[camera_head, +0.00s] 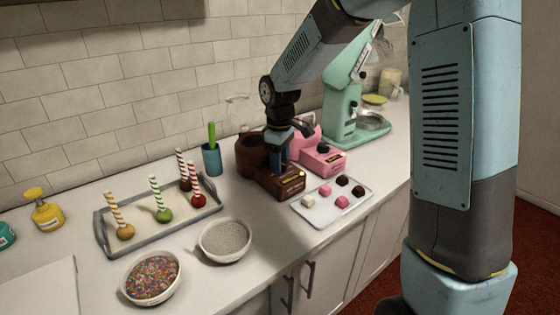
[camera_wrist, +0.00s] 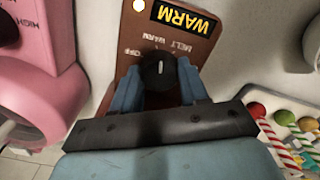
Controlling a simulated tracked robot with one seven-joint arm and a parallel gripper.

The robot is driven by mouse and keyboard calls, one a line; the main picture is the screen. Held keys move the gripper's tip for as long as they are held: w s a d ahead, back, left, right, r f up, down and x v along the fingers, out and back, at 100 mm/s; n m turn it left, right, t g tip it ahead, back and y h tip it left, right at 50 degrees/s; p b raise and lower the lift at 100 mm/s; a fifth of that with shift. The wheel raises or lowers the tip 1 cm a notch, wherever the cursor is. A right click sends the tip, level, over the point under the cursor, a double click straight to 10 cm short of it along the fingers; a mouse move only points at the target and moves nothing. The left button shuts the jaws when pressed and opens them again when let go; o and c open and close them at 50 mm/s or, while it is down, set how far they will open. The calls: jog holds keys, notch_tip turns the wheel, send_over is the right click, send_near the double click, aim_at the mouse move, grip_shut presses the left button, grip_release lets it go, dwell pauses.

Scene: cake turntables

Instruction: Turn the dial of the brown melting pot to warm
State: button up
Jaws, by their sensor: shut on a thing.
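The brown melting pot (camera_head: 250,155) stands on the counter beside the wall, with its brown control box (camera_head: 285,187) in front. In the wrist view its panel (camera_wrist: 204,58) carries a black dial (camera_wrist: 158,70) with a pale pointer line, printed labels including OFF and WARM, and a plate (camera_wrist: 184,16) reading WARM. The pointer line runs roughly up the picture, toward the middle of the labels; its exact setting is hard to tell. My gripper (camera_wrist: 158,88) is shut on the dial, one blue finger on each side. In the head view my gripper (camera_head: 278,165) hides the dial.
A pink melting pot (camera_head: 322,162) stands close to the right, also in the wrist view (camera_wrist: 40,75). A tray of sweets (camera_head: 325,212) lies in front. A cake-pop tray (camera_head: 103,235), a blue cup (camera_head: 212,160) and two bowls (camera_head: 225,240) are to the left.

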jog(key=shift+n, duration=1.1)
jog(key=o, duration=1.1)
notch_tip(320, 180, up, 14)
jog(key=shift+w+f, duration=0.1)
jog(key=shift+f, duration=0.05)
